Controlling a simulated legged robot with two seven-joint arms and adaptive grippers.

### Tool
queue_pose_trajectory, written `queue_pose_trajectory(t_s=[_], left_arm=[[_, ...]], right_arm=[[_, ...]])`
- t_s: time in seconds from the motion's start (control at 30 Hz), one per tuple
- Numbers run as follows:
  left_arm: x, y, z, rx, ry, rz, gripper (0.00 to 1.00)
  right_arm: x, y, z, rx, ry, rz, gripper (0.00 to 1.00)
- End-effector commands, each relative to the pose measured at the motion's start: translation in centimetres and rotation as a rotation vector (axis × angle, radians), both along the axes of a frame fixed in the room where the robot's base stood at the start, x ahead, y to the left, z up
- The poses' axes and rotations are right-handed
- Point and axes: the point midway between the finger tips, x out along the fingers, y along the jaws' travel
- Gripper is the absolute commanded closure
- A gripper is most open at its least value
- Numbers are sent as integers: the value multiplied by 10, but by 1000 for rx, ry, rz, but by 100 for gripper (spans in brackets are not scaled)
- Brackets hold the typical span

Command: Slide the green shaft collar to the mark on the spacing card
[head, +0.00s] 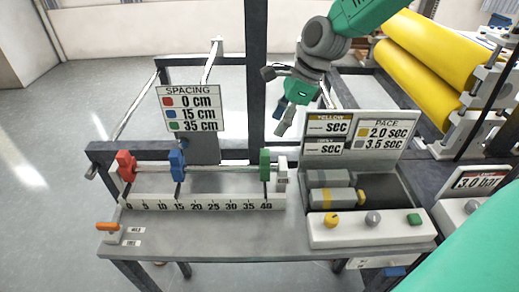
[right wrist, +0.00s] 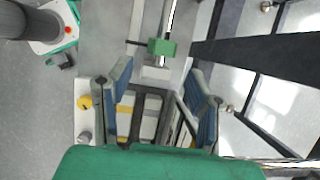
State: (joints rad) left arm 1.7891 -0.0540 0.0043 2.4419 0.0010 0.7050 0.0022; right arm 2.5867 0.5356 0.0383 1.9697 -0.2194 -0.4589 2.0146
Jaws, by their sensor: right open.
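The green shaft collar (head: 265,164) sits on the horizontal shaft (head: 220,168), around the 40 mark of the ruler (head: 200,204). The spacing card (head: 188,108) reads red 0 cm, blue 15 cm, green 35 cm. The red collar (head: 126,166) is near 0 and the blue collar (head: 177,164) near 15. My right gripper (head: 284,114) is open and empty, above and slightly right of the green collar, apart from it. In the right wrist view the green collar (right wrist: 162,47) shows beyond the spread fingers (right wrist: 160,82). My left gripper is out of view.
A grey end block (head: 282,172) stands just right of the green collar. Further right are a pace panel (head: 385,133), a button box (head: 345,236) and yellow rollers (head: 425,60). An orange-handled lever (head: 108,227) is at the left front. A dark upright post (head: 257,60) stands behind.

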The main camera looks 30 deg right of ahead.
Motion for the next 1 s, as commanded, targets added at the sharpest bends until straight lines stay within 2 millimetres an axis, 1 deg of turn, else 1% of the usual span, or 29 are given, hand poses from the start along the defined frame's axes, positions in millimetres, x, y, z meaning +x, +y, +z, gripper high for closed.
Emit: queue_pose_trajectory(t_s=[0.03,0.2,0.3,0.43,0.6,0.73,0.83,0.97,1.0], left_arm=[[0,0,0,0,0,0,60],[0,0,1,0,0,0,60],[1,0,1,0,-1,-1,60],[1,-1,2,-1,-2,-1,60],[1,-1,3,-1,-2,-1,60],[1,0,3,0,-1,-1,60],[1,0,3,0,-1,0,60],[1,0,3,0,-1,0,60],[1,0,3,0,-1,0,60]], right_arm=[[2,0,-13,5,8,-2,53],[13,3,-53,10,10,-3,53],[17,8,-72,13,9,-4,53],[20,18,-91,10,6,-2,53],[24,31,-104,1,4,0,53],[26,37,-108,-3,2,0,53],[26,36,-108,-2,1,-1,53],[26,31,-110,4,1,-3,53],[26,29,-110,6,2,-3,57]])
